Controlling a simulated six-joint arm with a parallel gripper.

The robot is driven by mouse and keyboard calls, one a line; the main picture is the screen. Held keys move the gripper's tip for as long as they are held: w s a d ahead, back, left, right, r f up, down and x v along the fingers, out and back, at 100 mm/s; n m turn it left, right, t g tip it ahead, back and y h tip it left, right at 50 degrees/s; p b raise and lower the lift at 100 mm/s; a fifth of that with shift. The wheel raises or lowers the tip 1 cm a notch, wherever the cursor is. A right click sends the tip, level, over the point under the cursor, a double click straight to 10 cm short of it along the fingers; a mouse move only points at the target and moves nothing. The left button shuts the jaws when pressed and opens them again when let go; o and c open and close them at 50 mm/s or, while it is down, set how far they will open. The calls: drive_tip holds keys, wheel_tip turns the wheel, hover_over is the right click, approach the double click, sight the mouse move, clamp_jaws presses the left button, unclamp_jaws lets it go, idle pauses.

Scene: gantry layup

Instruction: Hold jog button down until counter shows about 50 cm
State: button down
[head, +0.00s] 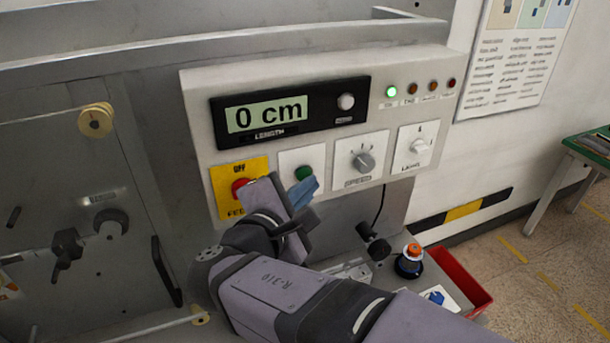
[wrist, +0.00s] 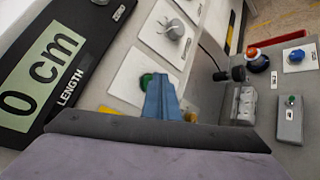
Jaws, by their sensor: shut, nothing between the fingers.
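The counter (head: 265,114) on the control panel reads "0 cm" and is labelled LENGTH; it also shows in the wrist view (wrist: 40,75). The green button (head: 303,173), likely the jog button, sits on a white plate below the counter; in the wrist view its green edge (wrist: 146,80) shows beside my fingers. My gripper (head: 304,190) is shut and empty, its blue fingertips in front of the lower part of this button. In the wrist view the blue fingers (wrist: 162,98) partly hide it. I cannot tell whether they touch it.
A rotary knob (head: 363,161) and a light switch (head: 420,146) are to the right. An orange-topped button (head: 412,251) and red bin (head: 462,280) stand lower right.

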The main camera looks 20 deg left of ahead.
drive_tip(key=shift+w+a, duration=0.3)
drive_tip(key=shift+a, duration=0.05)
idle(2.6)
drive_tip(key=shift+s+d, duration=0.1)
idle(1.1)
drive_tip(key=shift+s+d+b, duration=0.5)
drive_tip(key=shift+b, duration=0.05)
drive_tip(key=shift+s+d+b, duration=1)
drive_tip(key=shift+s+d, duration=0.75)
drive_tip(key=shift+d, duration=0.05)
idle(1.5)
